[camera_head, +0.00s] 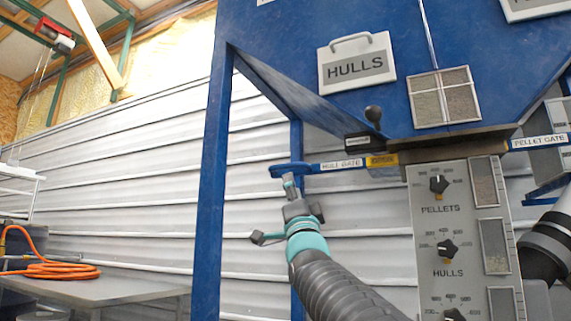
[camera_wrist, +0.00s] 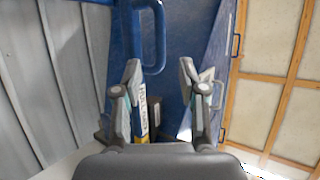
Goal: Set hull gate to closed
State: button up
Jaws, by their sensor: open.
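The hull gate (camera_head: 342,165) is a flat blue slide bar with a white HULL GATE label and a yellow marked part. It sticks out to the left from the hopper outlet and ends in a blue loop handle (camera_head: 279,170). My gripper (camera_head: 274,208) is just below and in front of the handle, its fingers spread and empty. In the wrist view my gripper (camera_wrist: 159,70) is open, with the loop handle (camera_wrist: 160,38) ahead between and beyond the fingertips. The labelled bar (camera_wrist: 143,112) runs between the fingers, nearer the left one. I cannot tell whether a finger touches it.
The blue hopper (camera_head: 300,50) stands above, with a blue leg (camera_head: 212,190) left of the handle. A black-knobbed lever (camera_head: 374,115) rises above the bar. The dial panel (camera_head: 440,225) and pellet gate (camera_head: 540,142) are right. A bench (camera_head: 110,291) with orange hose is left.

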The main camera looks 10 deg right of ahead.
aim_at(287, 168)
jog(key=p+x, duration=0.4)
jog(key=x, duration=0.5)
jog(key=shift+w+r, duration=0.15)
jog(key=shift+w, duration=0.05)
grip_shut()
